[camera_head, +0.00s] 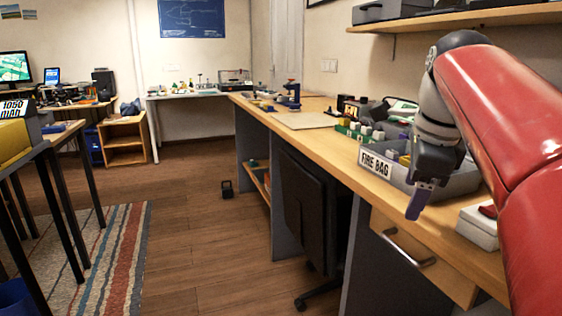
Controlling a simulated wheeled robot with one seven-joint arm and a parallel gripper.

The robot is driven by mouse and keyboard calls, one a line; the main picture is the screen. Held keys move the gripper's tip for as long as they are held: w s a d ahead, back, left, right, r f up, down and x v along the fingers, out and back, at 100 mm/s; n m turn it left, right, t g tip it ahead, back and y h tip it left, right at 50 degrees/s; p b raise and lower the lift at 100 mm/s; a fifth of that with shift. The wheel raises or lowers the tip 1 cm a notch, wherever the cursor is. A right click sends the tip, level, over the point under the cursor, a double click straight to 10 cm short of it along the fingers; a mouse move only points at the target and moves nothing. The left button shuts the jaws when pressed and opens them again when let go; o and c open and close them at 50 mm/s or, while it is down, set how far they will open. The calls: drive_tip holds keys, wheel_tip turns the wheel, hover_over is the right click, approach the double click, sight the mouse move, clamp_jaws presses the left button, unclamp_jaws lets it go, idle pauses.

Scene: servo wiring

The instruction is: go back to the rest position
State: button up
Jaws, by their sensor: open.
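My gripper (420,198) hangs at the right, at the end of my red arm, in front of the workbench's front edge. A purple fingertip points down, and nothing shows held in it. Only one finger shows clearly, so the gap between the fingers is hidden. Behind the gripper, on the bench, stands a grey bin (466,184) with a "FIRE BAG" label; the gripper and wrist cover part of it.
The long wooden workbench (333,142) runs along the right wall. A white box (478,228) sits near its edge below my arm. A drawer (420,262) and a dark chair (305,210) are below. The wooden floor (200,235) is mostly clear in the middle.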

drive_tip(key=s+a+f+n+t, duration=0.1)
drive_tip(key=s+a+f+n, duration=0.2)
drive_tip(key=s+f+n, duration=0.4)
drive_tip(key=s+a+f+n+t, duration=0.1)
drive_tip(key=s+a+f+n, duration=0.2)
drive_tip(key=s+f+n, duration=0.5)
wheel_tip(320, 180, down, 8)
drive_tip(key=n, duration=0.7)
drive_tip(key=shift+a+r, duration=0.2)
drive_tip(key=shift+s, duration=0.1)
drive_tip(key=shift+c, duration=0.4)
